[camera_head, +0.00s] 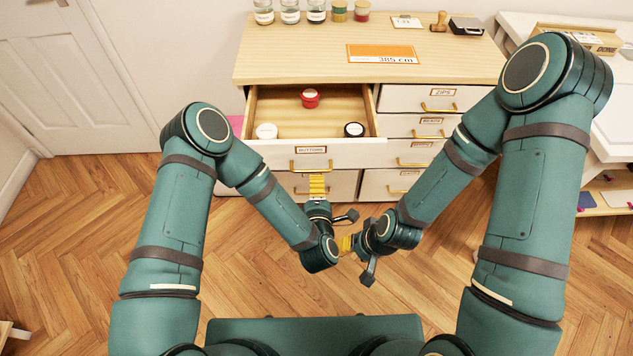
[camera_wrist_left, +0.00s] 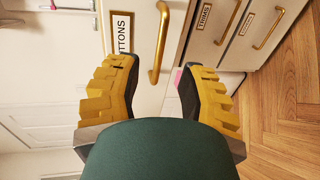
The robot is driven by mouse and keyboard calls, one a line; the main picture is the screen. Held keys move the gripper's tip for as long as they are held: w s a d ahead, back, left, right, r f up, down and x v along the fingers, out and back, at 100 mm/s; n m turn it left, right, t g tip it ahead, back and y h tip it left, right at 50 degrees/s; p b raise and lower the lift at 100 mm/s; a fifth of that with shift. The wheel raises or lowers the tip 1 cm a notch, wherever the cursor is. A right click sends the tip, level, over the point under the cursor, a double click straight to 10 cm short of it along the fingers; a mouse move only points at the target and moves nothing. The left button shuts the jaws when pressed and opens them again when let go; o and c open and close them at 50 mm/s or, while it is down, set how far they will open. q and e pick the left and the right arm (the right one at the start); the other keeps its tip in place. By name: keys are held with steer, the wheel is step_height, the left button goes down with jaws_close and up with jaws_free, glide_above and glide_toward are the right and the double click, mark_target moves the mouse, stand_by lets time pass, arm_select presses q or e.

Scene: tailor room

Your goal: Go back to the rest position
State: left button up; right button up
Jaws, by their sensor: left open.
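My left gripper (camera_head: 317,184) is in front of the open buttons drawer (camera_head: 316,154), just below its brass handle (camera_head: 310,167). In the left wrist view its yellow fingers (camera_wrist_left: 158,85) are spread apart and hold nothing. The handle (camera_wrist_left: 160,42) shows beyond and between them, and I see no finger touching it. The drawer is pulled out and holds a red tin (camera_head: 310,98), a white-lidded one (camera_head: 266,131) and a black one (camera_head: 354,129). My right gripper (camera_head: 345,243) points left, near my left wrist; its fingers are too small to tell open from shut.
The cabinet top (camera_head: 440,62) carries several jars at the back, an orange 385 cm card (camera_head: 382,54), and a stamp. Shut drawers (camera_head: 432,98) are on the right. A white desk (camera_head: 609,120) stands at the far right. Wooden floor (camera_head: 80,230) is clear at the left.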

stand_by(0.5)
arm_select(q)
steer(key=s+a+f+m+g+h, duration=0.3)
steer(key=s+a+f+m+g, duration=0.1)
steer(key=s+a+m+g, duration=0.7)
steer(key=s+m+g, duration=0.3)
steer(key=s+m, duration=0.1)
steer(key=m, duration=0.1)
steer(key=shift+s+a+f+h, duration=0.15)
steer(key=shift+s+f+h, duration=0.05)
steer(key=shift+h, duration=0.2)
stand_by(2.3)
